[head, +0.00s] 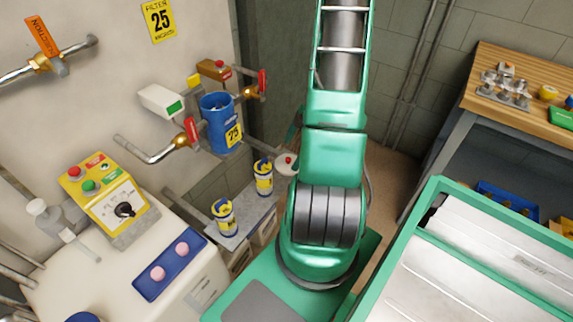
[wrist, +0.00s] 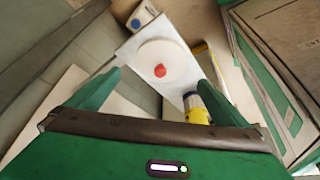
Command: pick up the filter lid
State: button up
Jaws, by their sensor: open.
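The filter lid is a pale round disc with a red knob. In the wrist view the lid (wrist: 150,55) lies on a light shelf, ahead of my gripper (wrist: 160,66). My gripper is open and empty, with one green finger to each side of the lid in the picture. I cannot tell the exact gap to it. In the head view the lid (head: 285,168) shows at the left edge of my arm, which hides part of it and most of the gripper. The blue filter housing (head: 214,135) marked 25 is on the wall pipe to the left.
Two yellow-and-blue cans (head: 225,218) stand on the shelf (head: 240,205); one can (wrist: 196,108) is close to my right finger in the wrist view. Red-handled valves (head: 192,130) flank the housing. A yellow control box (head: 105,195) is at left, a wooden bench (head: 520,65) at right.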

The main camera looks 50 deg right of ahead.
aim_at(289, 158)
jog(key=shift+x, duration=2.5)
jog(key=shift+d, duration=0.1)
jog(key=c, duration=1.2)
